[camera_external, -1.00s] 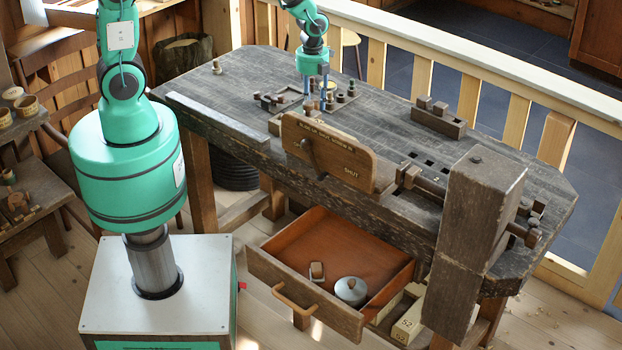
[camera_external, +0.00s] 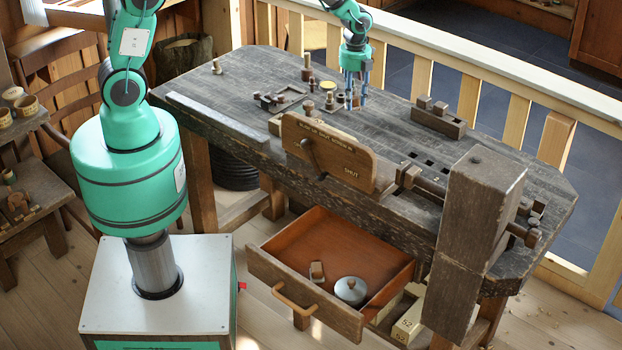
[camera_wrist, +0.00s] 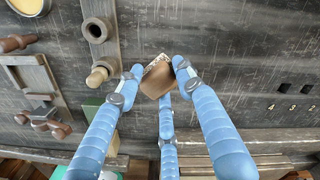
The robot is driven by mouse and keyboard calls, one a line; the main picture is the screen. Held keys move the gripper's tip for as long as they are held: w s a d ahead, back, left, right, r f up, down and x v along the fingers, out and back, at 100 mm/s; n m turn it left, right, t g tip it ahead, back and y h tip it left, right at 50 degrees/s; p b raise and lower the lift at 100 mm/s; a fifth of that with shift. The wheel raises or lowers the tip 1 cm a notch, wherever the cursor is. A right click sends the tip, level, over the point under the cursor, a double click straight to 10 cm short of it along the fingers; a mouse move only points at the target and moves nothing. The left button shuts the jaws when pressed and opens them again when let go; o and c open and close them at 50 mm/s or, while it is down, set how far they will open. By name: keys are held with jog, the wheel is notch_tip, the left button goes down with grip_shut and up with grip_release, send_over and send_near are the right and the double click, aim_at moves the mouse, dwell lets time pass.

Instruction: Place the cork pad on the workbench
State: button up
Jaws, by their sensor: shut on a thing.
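My gripper (camera_external: 356,98) is over the back middle of the workbench (camera_external: 420,110). In the wrist view its blue fingers (camera_wrist: 155,88) are closed around a small brown piece with a pale, speckled edge, which I take to be the cork pad (camera_wrist: 157,77). The pad sits tilted between the fingertips, above dark bench boards. Whether it touches the boards is unclear. In the external view the pad is too small to make out among the fingers.
Left of my gripper stand several turned pieces, a yellow disc (camera_external: 328,85) and a dark ring (camera_wrist: 97,30). A block rack (camera_external: 438,120) is to the right. An upright board (camera_external: 330,150) stands at the front edge. An open drawer (camera_external: 290,245) holds a lidded pot (camera_external: 350,290). Bare bench lies right of the gripper.

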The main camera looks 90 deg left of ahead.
aim_at(356, 107)
jog(key=shift+w, duration=0.15)
jog(key=shift+w+a, duration=0.15)
jog(key=shift+w, duration=0.15)
jog(key=shift+f+b, duration=0.55)
jog(key=shift+f, duration=1.25)
jog(key=shift+f, duration=0.1)
jog(key=o, duration=1.1)
jog(key=shift+c, duration=0.2)
notch_tip(356, 107, up, 12)
jog(key=shift+r+p, duration=0.15)
jog(key=shift+p, duration=0.9)
